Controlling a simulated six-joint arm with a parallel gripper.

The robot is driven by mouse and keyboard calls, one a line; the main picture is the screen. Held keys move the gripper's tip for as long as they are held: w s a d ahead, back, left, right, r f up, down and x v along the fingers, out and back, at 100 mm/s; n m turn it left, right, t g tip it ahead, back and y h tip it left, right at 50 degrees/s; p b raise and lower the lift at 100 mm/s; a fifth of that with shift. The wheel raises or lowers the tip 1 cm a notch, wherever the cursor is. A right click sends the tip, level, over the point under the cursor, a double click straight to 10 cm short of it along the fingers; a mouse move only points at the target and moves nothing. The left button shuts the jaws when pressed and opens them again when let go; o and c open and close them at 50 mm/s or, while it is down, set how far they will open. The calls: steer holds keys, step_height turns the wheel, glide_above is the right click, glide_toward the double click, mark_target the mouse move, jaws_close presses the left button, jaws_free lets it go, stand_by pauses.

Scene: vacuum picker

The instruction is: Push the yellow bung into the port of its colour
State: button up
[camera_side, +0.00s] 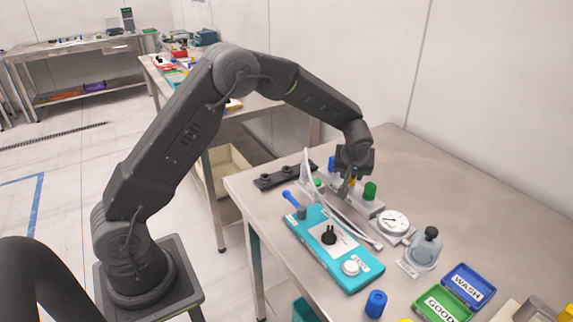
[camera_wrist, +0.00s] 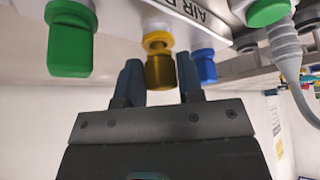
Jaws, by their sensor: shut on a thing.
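My gripper (camera_wrist: 160,82) is shut on the yellow bung (camera_wrist: 159,70), which is between its two fingers in the wrist view. The bung's narrower end meets a yellow port collar (camera_wrist: 155,20) on the pale block marked "AIR". The bung is in line with the collar; I cannot tell how deep it sits. In the side view my gripper (camera_side: 349,185) points down at the block, and only a little of the yellow bung (camera_side: 352,181) shows behind the fingers.
A green fitting (camera_wrist: 266,12) carries a grey hose. In the side view, a round gauge (camera_side: 393,222), a teal device (camera_side: 318,255) and a grey bottle (camera_side: 425,246) stand nearby. The table's back right is clear.

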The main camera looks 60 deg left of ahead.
steer(key=shift+f, duration=0.45)
steer(key=o, duration=1.1)
steer(key=shift+v, duration=3)
